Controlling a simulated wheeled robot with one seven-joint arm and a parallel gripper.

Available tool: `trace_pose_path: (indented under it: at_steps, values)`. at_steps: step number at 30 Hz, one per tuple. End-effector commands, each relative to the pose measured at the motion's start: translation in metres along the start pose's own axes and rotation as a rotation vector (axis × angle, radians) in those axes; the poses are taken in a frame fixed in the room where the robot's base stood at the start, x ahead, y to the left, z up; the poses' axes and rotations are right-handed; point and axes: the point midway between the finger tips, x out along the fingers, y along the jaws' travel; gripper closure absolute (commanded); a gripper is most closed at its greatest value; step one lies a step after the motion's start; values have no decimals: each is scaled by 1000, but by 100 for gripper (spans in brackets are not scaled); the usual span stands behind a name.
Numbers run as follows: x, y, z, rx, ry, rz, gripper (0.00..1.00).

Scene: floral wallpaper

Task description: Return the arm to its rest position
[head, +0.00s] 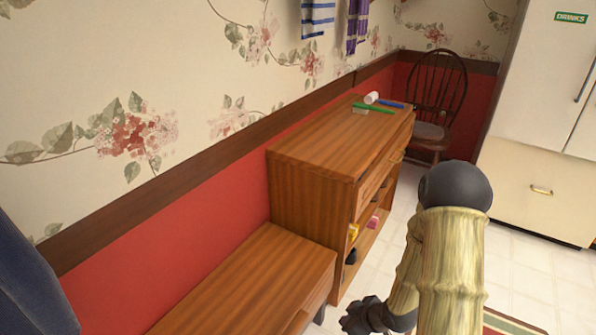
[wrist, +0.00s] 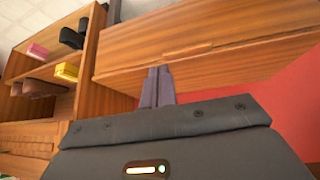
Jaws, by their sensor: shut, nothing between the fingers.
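My arm shows at the lower right of the head view, with a bamboo-like link and a dark rounded joint. My gripper is not clearly seen in the head view; a dark part of my arm shows low beside the bamboo link. In the wrist view my gripper (wrist: 157,86) has its two grey fingers together, with nothing between them. The fingers appear in front of the wooden face of the low bench (wrist: 215,45). I cannot tell the gap between them. The bench also shows in the head view (head: 255,280).
A chair (head: 436,95) and fridge (head: 535,130) stand behind. Pale floor is open at right.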

Motion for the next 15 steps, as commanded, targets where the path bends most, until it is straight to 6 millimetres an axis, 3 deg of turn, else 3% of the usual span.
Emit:
trace_pose_path:
  at_steps: [7, 15]
  values:
    - [-60, 24, -13, 162, -193, 157, 100]
    - [-130, 15, -28, 425, -314, 280, 100]
